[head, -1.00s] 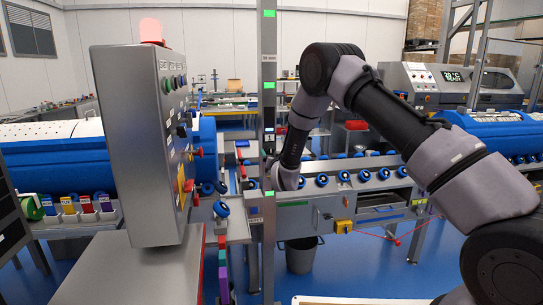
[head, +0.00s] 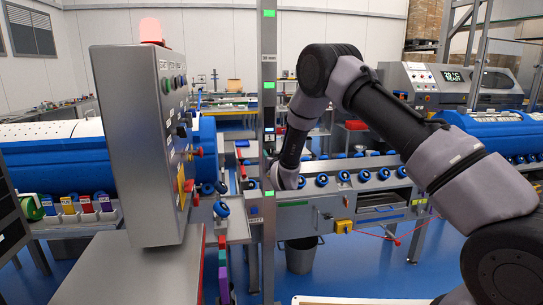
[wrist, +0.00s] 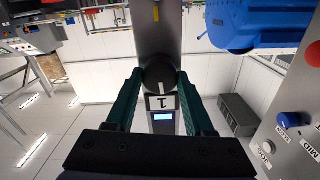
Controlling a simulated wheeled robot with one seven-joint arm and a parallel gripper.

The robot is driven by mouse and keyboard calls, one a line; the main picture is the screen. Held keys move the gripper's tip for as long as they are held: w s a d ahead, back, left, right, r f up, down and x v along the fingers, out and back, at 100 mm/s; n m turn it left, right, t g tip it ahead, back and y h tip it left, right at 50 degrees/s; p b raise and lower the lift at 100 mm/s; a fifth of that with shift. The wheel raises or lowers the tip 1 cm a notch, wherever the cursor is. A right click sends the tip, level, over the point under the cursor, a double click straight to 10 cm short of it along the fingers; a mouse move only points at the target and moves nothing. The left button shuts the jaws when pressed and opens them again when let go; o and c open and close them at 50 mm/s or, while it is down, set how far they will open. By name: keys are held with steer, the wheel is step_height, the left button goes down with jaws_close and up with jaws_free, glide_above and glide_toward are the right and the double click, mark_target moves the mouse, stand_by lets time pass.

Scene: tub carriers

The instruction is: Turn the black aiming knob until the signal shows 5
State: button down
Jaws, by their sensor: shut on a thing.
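The black aiming knob (wrist: 158,79) sits on the front of a grey metal post (wrist: 158,38) in the wrist view. My gripper (wrist: 159,84) is closed on the knob, with one dark green finger on each side. A white plate with a black 1 (wrist: 159,103) lies just below the knob, upside down in this view. A small lit blue-white display (wrist: 163,117) is below it; its figures are too small to read. In the head view the post (head: 268,100) carries green lights, and my fingers and the knob are hidden.
A grey control cabinet (head: 142,150) with a red lamp stands left of the post. Its buttons face my wrist at the right of the wrist view (wrist: 297,140). A conveyor with blue rollers (head: 345,178) runs behind the post. A blue drum (wrist: 248,22) hangs into the wrist view.

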steer(key=n, duration=0.4)
steer(key=shift+n, duration=2)
steer(key=shift+c, duration=1.4)
jaws_free()
steer(key=shift+s, duration=0.1)
steer(key=v, duration=1)
steer(key=shift+s, duration=0.35)
